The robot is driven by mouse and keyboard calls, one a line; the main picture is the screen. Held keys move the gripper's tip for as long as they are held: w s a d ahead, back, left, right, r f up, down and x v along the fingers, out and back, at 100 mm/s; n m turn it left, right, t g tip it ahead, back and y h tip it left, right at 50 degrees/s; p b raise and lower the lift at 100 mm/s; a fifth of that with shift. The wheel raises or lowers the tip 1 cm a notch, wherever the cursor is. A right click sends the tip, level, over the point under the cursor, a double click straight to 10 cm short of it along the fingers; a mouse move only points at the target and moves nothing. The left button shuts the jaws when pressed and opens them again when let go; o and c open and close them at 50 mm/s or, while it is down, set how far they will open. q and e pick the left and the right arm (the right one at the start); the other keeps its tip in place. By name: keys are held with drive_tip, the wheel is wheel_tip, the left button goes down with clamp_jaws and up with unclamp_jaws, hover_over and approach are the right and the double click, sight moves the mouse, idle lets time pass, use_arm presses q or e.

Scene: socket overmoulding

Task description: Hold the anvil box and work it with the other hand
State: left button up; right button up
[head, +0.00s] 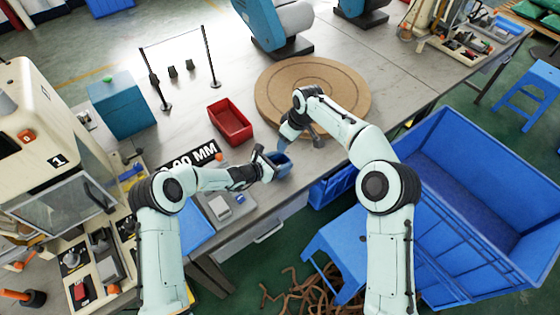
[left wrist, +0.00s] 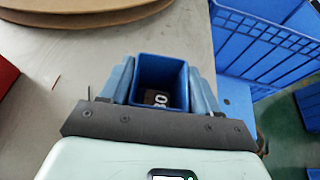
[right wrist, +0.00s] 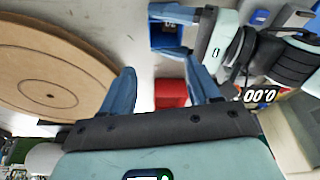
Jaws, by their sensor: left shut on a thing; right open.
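The anvil box, a small open-topped blue box (head: 283,164), is in the middle of the head view near the table's front edge. My left gripper (head: 268,165) is shut on it, with a finger on either side in the left wrist view (left wrist: 160,85). My right gripper (head: 289,138) is just above and behind the box in the head view. Its two blue fingers (right wrist: 158,75) are apart with nothing between them. The box also shows beyond them in the right wrist view (right wrist: 165,37).
A round brown board (head: 345,85) lies right behind my right gripper. A red tray (head: 230,122) stands left of it. A black-and-white sign (head: 190,162) lies beside my left arm. A large blue crate (head: 490,200) fills the right side.

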drive_tip(key=v, duration=0.9)
idle(0.3)
use_arm(q)
drive_tip(key=o, duration=1.1)
drive_tip(key=shift+o, duration=0.2)
drive_tip(key=shift+a, duration=0.1)
drive_tip(key=v, duration=1.2)
